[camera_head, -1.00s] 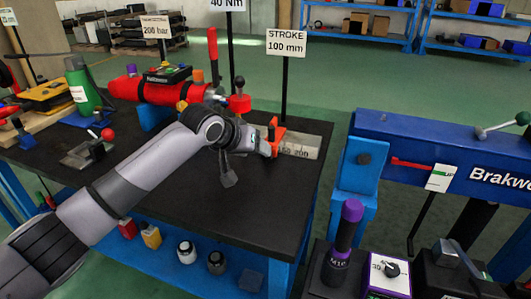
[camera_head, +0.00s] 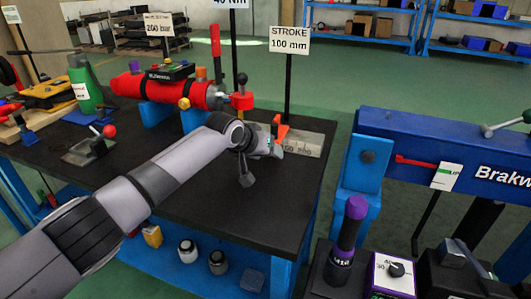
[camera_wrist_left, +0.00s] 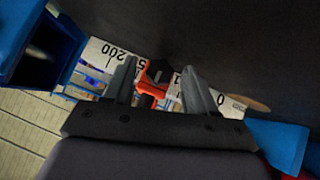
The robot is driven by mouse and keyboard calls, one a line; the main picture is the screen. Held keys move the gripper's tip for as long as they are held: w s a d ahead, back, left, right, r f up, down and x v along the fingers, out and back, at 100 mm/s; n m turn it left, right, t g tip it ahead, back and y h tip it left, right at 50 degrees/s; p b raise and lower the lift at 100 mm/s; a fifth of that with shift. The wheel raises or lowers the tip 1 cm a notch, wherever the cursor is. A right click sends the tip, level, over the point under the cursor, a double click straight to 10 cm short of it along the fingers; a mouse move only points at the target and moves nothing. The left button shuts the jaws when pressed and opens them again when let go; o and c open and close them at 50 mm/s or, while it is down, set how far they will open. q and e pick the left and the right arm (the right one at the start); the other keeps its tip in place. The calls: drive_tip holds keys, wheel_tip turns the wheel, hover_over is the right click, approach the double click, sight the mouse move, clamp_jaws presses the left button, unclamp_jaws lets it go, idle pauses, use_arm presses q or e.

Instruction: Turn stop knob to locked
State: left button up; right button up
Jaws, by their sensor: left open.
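The stop is an orange-red slider (camera_head: 281,131) on a pale scale bar (camera_head: 313,141) at the right side of the black bench. In the left wrist view, the slider (camera_wrist_left: 150,90) carries a dark knob (camera_wrist_left: 158,70), and the scale (camera_wrist_left: 105,50) shows printed numbers. My left gripper (camera_head: 276,150) is at the bar, just in front of the slider. In the left wrist view its two fingers (camera_wrist_left: 159,72) are apart, with the knob between their tips. I cannot tell whether they touch it. My right gripper is not in view.
A red cylinder (camera_head: 205,96) lies on blue supports behind my arm. A "STROKE 100 mm" sign (camera_head: 289,41) stands behind the bar. A blue Brakwell frame (camera_head: 440,150) stands to the right, beyond a gap. The bench top (camera_head: 250,215) in front is clear.

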use_arm(q)
drive_tip(key=shift+c, duration=0.3)
clamp_jaws()
drive_tip(key=shift+d+r+y+p, duration=0.2)
drive_tip(key=shift+y+p, duration=0.1)
drive_tip(key=shift+p, duration=0.55)
drive_tip(key=shift+s+m+y+p, duration=0.1)
drive_tip(key=shift+m+y+p, duration=0.3)
drive_tip(key=shift+p, duration=0.35)
drive_tip(key=shift+d+f+m+t+y+p, duration=0.2)
drive_tip(key=shift+m+t+y+p, duration=0.3)
drive_tip(key=shift+y, duration=0.8)
drive_tip(key=shift+d+f+m+t+y, duration=0.1)
drive_tip(key=shift+m+t+y, duration=0.2)
drive_tip(key=shift+m+y, duration=0.25)
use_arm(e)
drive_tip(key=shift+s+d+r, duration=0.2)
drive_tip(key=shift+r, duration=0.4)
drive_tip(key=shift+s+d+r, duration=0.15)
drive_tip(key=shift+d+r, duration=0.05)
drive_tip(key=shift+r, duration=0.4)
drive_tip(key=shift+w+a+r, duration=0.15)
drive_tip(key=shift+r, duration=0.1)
use_arm(q)
drive_tip(key=shift+o, duration=0.3)
unclamp_jaws()
